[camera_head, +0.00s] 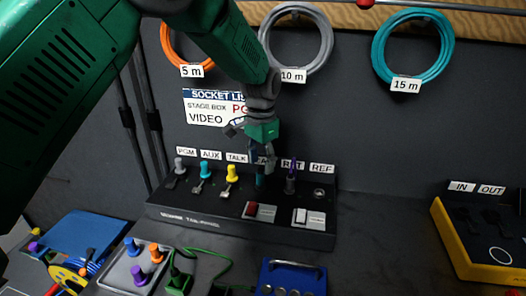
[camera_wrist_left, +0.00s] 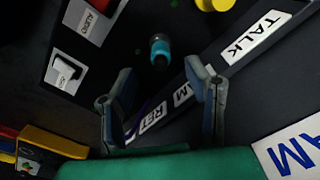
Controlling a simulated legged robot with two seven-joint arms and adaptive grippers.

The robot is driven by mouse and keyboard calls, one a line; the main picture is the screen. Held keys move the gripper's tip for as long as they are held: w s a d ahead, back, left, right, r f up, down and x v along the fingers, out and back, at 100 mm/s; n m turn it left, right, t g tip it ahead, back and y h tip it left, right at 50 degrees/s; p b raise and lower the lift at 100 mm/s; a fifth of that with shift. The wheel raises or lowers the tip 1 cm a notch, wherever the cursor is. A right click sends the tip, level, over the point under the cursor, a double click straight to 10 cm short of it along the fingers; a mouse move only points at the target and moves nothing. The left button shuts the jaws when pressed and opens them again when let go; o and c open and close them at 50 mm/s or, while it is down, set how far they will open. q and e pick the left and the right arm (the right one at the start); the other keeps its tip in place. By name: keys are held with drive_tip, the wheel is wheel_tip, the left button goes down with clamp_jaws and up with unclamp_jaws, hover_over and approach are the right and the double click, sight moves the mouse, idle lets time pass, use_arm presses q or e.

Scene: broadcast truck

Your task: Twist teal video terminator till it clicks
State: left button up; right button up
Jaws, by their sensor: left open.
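The teal video terminator (camera_head: 260,181) stands on the black panel (camera_head: 190,212) below a label mostly hidden by my gripper, between TALK and RET. It also shows in the left wrist view (camera_wrist_left: 160,50) as a dark post with a teal band, beyond the fingertips. My left gripper (camera_head: 260,165) comes down from above and partly covers the terminator in the head view. In the left wrist view its two fingers (camera_wrist_left: 165,95) are spread apart with nothing held between them. I cannot tell if a finger touches the terminator. My right gripper is not in view.
A purple plug (camera_head: 291,175) stands close at the right, and a yellow plug (camera_head: 231,174) at the left. Another teal plug (camera_head: 204,170) is under AUX. A grey tray (camera_head: 118,277) with loose plugs and a blue rack (camera_head: 292,277) lie in front. The desk at right centre is clear.

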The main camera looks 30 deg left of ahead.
sight(261, 174)
use_arm(q)
wheel_tip(261, 174, down, 4)
drive_tip(key=shift+w+r, duration=0.1)
drive_tip(key=shift+a+f, duration=0.15)
drive_tip(key=shift+f, duration=0.2)
drive_tip(key=shift+c, duration=0.4)
clamp_jaws()
